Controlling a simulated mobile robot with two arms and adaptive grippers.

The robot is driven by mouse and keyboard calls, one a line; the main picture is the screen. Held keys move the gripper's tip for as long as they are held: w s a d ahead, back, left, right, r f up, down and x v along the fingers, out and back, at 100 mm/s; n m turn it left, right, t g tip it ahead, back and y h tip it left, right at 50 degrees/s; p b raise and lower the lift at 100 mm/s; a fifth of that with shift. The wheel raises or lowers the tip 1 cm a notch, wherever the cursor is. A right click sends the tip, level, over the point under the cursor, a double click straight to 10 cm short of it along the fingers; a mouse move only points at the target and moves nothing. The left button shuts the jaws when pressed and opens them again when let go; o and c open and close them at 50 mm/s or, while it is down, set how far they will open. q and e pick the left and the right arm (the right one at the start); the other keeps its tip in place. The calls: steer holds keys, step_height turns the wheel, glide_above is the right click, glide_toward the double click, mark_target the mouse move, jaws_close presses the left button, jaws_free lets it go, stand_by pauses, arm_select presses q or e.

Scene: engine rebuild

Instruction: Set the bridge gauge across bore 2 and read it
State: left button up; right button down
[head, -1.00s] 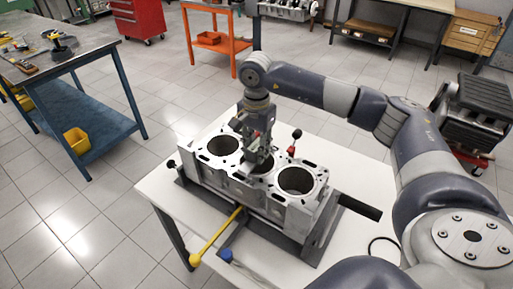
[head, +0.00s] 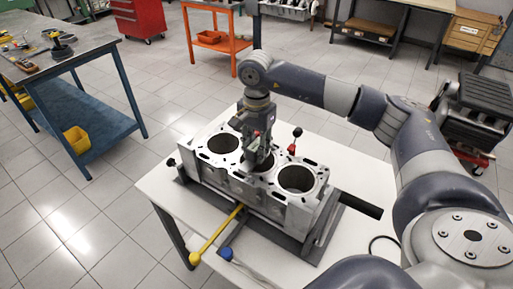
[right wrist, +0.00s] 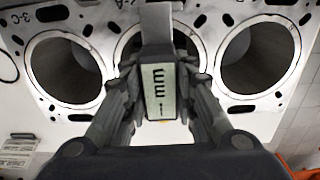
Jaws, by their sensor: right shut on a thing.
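The engine block (head: 240,187) has three open bores in its flat deck and sits on a dark frame on the white table. The middle bore, bore 2 (right wrist: 128,48), is partly hidden behind my right gripper (head: 262,163). This gripper is shut on the bridge gauge (right wrist: 158,92), a grey upright piece with a pale marked face. The gauge is over the middle bore; I cannot tell whether it touches the deck. The marks on its face are too small to read surely. The outer bores (head: 297,179) and (head: 223,143) are uncovered. My left gripper is not in view.
A red-and-black knob (head: 295,138) stands up behind the block. A yellow-ended bar (head: 215,238) and a blue-tipped part (head: 227,254) stick out in front. A blue workbench (head: 75,105) stands left, an orange cart (head: 212,40) behind. The table's front left is clear.

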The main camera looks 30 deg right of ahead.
mark_target(257, 144)
steer(key=c, duration=1.2)
jaws_free()
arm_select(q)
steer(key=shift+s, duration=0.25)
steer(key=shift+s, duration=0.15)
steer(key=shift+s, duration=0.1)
arm_select(e)
steer(key=shift+r, duration=0.1)
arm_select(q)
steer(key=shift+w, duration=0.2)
arm_select(e)
step_height(257, 144, up, 12)
steer(key=shift+f, duration=0.1)
